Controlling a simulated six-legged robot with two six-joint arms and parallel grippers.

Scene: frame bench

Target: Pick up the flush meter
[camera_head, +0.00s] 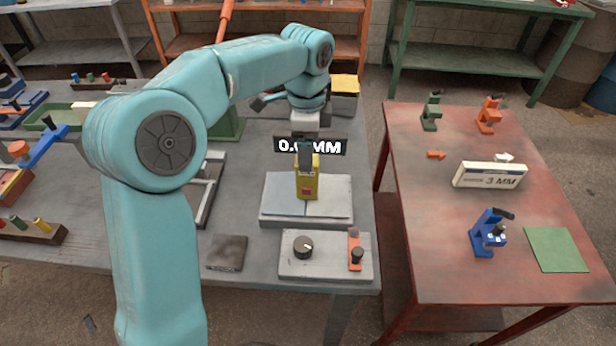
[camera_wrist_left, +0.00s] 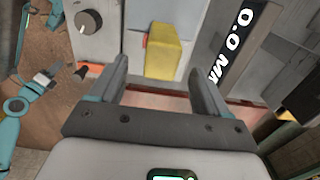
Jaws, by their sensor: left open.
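The flush meter, a yellow block-like device (camera_head: 307,182) with a red mark, stands upright on a split grey plate (camera_head: 335,205) on the grey bench. My left gripper (camera_head: 305,150) is right above it and partly hides it in the head view. In the left wrist view, the open jaws (camera_wrist_left: 158,72) straddle the line to the yellow meter (camera_wrist_left: 168,52), with no visible contact. A black display (camera_head: 335,146) behind reads 0.0 MM, partly covered. A small teal arm, probably my right, shows at the wrist view's left edge; its gripper state is unclear.
A control panel with a knob (camera_head: 303,247) and an orange lever (camera_head: 355,250) sits in front of the plate. A dark square pad (camera_head: 227,253) lies to its left.

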